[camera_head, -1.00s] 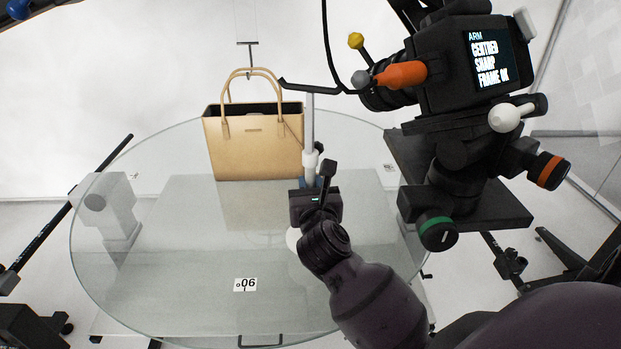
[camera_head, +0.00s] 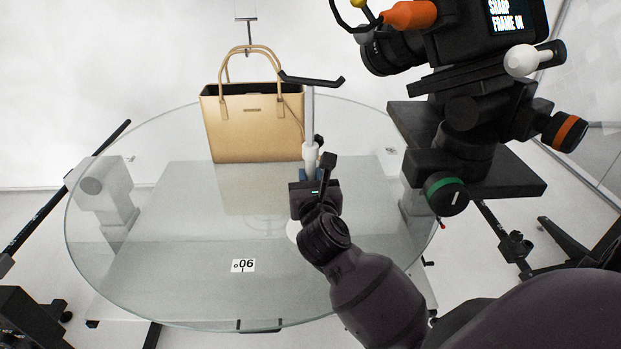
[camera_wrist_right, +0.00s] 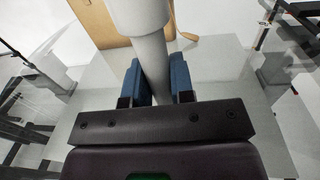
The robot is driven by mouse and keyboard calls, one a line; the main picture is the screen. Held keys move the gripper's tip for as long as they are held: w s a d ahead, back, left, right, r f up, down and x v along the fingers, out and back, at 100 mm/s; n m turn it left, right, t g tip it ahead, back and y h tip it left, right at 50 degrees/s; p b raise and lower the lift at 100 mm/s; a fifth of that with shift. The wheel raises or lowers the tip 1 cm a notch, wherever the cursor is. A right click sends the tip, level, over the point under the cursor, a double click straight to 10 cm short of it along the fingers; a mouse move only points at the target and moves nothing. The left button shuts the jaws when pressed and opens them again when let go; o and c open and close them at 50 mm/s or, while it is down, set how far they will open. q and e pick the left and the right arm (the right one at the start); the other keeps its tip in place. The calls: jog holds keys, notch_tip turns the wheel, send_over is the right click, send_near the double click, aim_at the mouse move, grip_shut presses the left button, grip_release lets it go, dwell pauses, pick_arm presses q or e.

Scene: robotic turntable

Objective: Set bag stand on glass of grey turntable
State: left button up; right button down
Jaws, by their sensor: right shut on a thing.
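The bag stand (camera_head: 310,120) is a pale upright pole with a black hooked arm on top and a white collar. My right gripper (camera_head: 311,174) is shut on the pole below the collar. In the right wrist view, the blue finger pads (camera_wrist_right: 156,82) press on both sides of the pole (camera_wrist_right: 151,52). A white round base partly shows behind my wrist; whether it touches the glass is hidden. The grey turntable's glass (camera_head: 180,290) lies beneath. The tan handbag (camera_head: 253,135) is at the back of the glass, left of the stand. My left gripper is not in view.
A black camera rig (camera_head: 470,110) with knobs stands close on the right. A numbered tag (camera_head: 243,266) lies at the front of the glass. A thin hanger (camera_head: 246,32) is above the bag's handles.

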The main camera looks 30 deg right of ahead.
jog(key=shift+f+b, duration=0.3)
jog(key=shift+f, duration=0.25)
jog(key=c, duration=0.9)
grip_release()
jog(key=shift+s, duration=0.1)
jog(key=b+v, duration=0.1)
jog(key=v, duration=0.9)
jog(key=shift+s+a, duration=0.15)
jog(key=shift+s, duration=0.15)
